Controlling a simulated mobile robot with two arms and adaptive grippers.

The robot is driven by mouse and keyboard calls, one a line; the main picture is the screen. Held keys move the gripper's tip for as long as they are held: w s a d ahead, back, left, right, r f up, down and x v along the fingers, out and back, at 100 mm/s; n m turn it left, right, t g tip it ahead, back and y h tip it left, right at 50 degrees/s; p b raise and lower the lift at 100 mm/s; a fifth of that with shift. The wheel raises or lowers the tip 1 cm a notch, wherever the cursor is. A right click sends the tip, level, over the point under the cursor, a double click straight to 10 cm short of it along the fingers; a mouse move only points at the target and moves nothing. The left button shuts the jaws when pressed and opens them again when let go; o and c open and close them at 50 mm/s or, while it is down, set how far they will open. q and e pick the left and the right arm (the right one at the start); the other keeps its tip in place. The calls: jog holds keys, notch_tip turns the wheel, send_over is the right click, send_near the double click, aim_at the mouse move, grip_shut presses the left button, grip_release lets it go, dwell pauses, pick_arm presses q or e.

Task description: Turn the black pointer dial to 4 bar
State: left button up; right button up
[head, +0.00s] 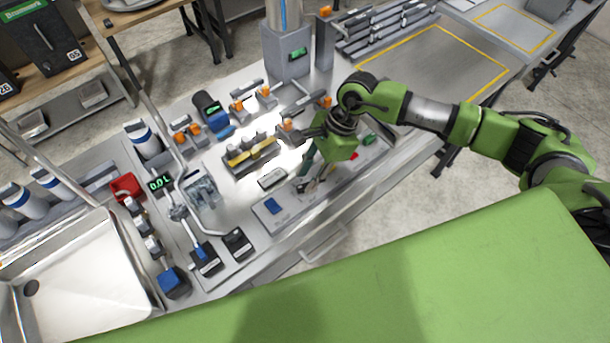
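My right arm comes in from the right, and its green and black gripper (310,170) is over the front right part of the grey bench (292,228). Its fingers are small and partly hidden by the green wrist, so I cannot tell whether they are open or shut. Small dark parts show just below the gripper on a light panel. I cannot clearly make out the black pointer dial or its scale; it may be among these parts or hidden by the gripper. My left gripper is not in view.
A clear container (203,192) stands under a bent pipe. Orange-knobbed valves (264,90) are behind. A yellow-outlined area (440,70) at the back right is clear.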

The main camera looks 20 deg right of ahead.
aim_at(304, 188)
jog(key=shift+p+x, duration=0.3)
jog(key=shift+x, duration=1.1)
grip_shut()
